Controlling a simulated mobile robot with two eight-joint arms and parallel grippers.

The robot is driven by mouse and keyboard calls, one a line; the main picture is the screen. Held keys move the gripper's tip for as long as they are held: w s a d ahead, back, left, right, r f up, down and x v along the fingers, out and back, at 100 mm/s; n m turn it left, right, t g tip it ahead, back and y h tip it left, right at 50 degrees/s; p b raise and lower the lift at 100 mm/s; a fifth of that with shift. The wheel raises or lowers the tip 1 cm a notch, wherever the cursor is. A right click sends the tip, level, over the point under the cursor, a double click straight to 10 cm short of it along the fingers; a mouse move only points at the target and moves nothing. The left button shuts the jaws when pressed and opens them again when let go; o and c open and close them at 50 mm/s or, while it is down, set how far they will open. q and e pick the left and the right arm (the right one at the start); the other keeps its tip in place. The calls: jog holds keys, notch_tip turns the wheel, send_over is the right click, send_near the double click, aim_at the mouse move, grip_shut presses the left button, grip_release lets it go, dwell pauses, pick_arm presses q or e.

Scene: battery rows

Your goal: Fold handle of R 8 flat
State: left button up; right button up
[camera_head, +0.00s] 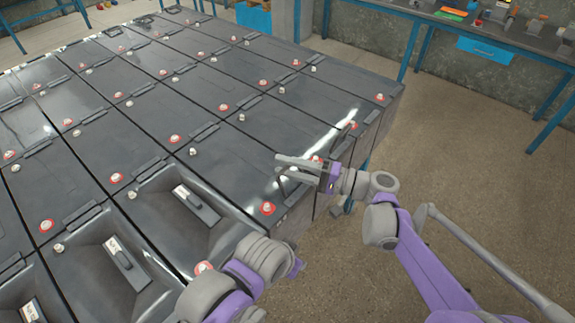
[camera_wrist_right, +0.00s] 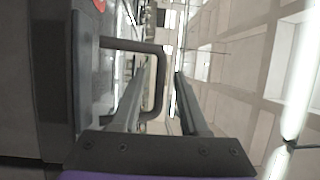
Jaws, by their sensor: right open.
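My right gripper (camera_head: 284,169) is open at the right edge of the battery block, over the top near the corner of a battery (camera_head: 262,155). In the right wrist view a dark U-shaped handle (camera_wrist_right: 158,85) sticks out from the battery top, so it is raised, not flat. It reaches into the space between the two open fingers (camera_wrist_right: 158,80); I cannot tell whether it touches the left one. In the head view the gripper covers most of this handle. No R 8 label is readable. My left arm's links show at the bottom, but its fingers are not visible.
Rows of dark batteries with red terminal caps (camera_head: 268,208) fill the left; other handles (camera_head: 205,131) lie flat. Recessed bays (camera_head: 196,205) with labelled bars are at the front. Open floor (camera_head: 470,160) lies right. A bench with a blue drawer (camera_head: 485,50) stands behind.

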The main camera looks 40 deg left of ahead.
grip_shut()
jog(key=shift+a, duration=0.1)
dwell(0.4)
jog(key=h, duration=0.1)
jog(key=a+m+h+p, duration=0.1)
jog(key=shift+a+f+t+h, duration=0.1)
jog(key=shift+f+t+h, duration=0.2)
jog(key=shift+t+h, duration=0.1)
jog(key=shift+w+a+f+m+h+p, duration=0.1)
jog(key=shift+a+f+m+h+p, duration=0.3)
jog(key=shift+h, duration=0.5)
jog(key=shift+a+f+h, duration=0.25)
jog(key=shift+f+h, duration=0.25)
jog(key=shift+h, duration=0.3)
jog(key=shift+t, duration=0.3)
